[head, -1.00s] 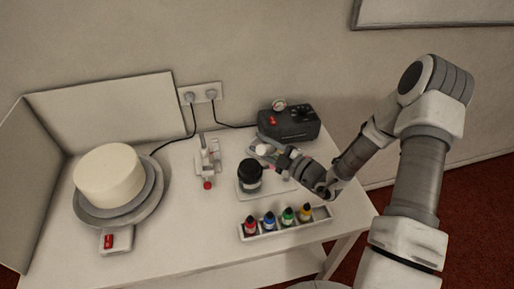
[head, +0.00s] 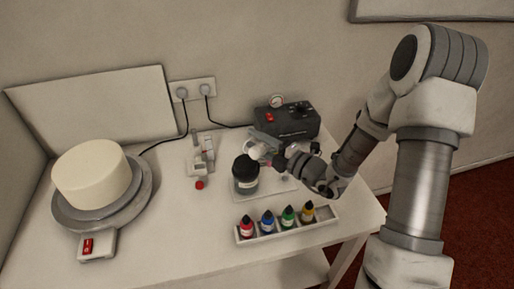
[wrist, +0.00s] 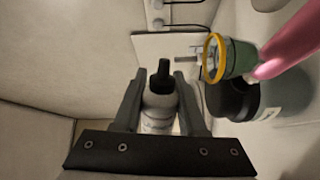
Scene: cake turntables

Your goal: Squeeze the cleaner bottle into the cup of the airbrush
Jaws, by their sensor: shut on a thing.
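My gripper (head: 266,155) is shut on the cleaner bottle (wrist: 160,112), a white bottle with a black nozzle, seen between my fingers in the wrist view. In the head view its pale body (head: 258,150) shows above and just right of the dark jar (head: 245,178).
A compressor (head: 287,120) stands behind my gripper. A rack (head: 325,217) of several paint bottles lies in front. A cake (head: 92,174) on a turntable (head: 140,200) stands left. The wrist view shows a green, yellow-rimmed container (wrist: 235,57) and a pink object (wrist: 290,45) close by.

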